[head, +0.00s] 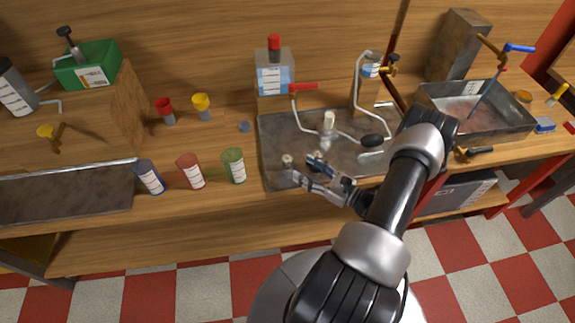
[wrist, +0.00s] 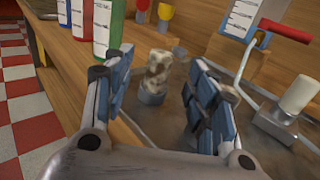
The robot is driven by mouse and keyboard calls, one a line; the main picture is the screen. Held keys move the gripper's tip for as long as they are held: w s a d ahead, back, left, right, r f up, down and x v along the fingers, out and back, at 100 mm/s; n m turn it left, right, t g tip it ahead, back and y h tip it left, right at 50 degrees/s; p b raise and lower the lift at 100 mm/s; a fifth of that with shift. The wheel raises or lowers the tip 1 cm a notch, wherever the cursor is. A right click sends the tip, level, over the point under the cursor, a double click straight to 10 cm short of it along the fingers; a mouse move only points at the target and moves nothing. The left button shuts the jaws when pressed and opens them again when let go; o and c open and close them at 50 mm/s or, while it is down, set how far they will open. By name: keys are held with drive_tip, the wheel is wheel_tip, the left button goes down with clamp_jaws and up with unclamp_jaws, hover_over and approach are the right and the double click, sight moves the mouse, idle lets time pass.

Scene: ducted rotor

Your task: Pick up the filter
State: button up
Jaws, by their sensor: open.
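A stained, whitish-brown cylinder that looks like a filter (head: 288,162) stands upright on a small grey base at the left part of the metal tray (head: 275,135). In the wrist view the stained filter (wrist: 158,68) shows between my fingers, farther out than the fingertips, with its grey base (wrist: 152,94) below. My gripper (head: 308,171) is open and empty, low over the tray's front left, just right of the filter. A cleaner white cylinder (head: 328,121) stands on a fitting in the tray's middle; it also shows in the wrist view (wrist: 298,93).
Blue, red and green bottles (head: 233,165) stand along the bench edge left of the tray. A clear container (head: 274,75) stands behind it. A metal basin (head: 478,108) is at the right.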

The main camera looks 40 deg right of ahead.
sight(288, 158)
drive_tip(key=b+x, duration=0.1)
drive_tip(key=x, duration=0.7)
drive_tip(key=shift+d+r, duration=0.1)
drive_tip(key=shift+r, duration=0.05)
drive_tip(key=shift+c, duration=0.4)
drive_tip(key=c, duration=1.1)
